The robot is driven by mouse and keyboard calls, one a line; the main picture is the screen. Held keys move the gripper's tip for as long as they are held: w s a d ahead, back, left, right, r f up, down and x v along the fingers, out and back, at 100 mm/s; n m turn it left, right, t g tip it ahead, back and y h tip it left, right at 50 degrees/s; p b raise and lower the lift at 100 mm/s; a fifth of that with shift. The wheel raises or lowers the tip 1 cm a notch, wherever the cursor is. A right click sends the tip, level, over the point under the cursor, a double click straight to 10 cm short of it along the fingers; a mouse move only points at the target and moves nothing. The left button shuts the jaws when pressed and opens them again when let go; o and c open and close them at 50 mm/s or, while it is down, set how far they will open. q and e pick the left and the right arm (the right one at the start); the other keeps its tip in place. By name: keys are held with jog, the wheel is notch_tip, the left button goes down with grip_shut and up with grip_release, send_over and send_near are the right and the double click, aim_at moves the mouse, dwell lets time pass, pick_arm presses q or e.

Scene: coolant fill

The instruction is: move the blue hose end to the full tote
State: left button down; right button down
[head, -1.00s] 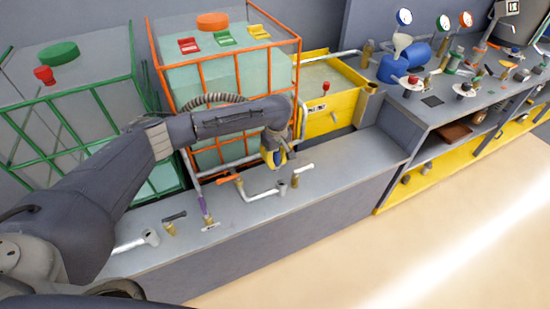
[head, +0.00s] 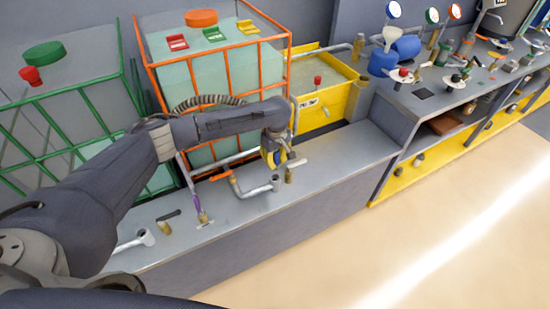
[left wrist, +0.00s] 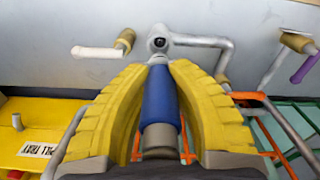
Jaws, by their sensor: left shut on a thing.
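My left gripper (head: 271,156) has yellow fingers and is shut on the blue hose end (left wrist: 160,105). In the left wrist view the fingers (left wrist: 161,66) lie on both sides of it. A grey pipe with a round open end (left wrist: 159,40) is just beyond the hose tip; I cannot tell whether they touch. In the head view that pipe (head: 260,190) rises from the bench below the gripper, by the orange-framed tote (head: 222,70), filled high with pale green liquid. The green-framed tote (head: 60,98) at left has a low level. My right gripper is out of view.
The grey bench (head: 235,212) carries an orange-handled valve (head: 221,176), a white-handled valve (head: 290,168) and a purple-handled valve (head: 198,205). A second open pipe end (head: 146,237) stands at left. A yellow tray (head: 318,105) is behind right. A ribbed hose (head: 208,101) passes behind my arm.

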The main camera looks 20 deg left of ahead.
aim_at(276, 154)
pick_arm(q)
jog(key=shift+f, duration=2.1)
jog(key=shift+f, duration=1.85)
dwell(0.4)
jog(key=c, duration=1.2)
grip_release()
notch_tip(276, 154, up, 12)
jog(key=shift+s+d+f, duration=0.1)
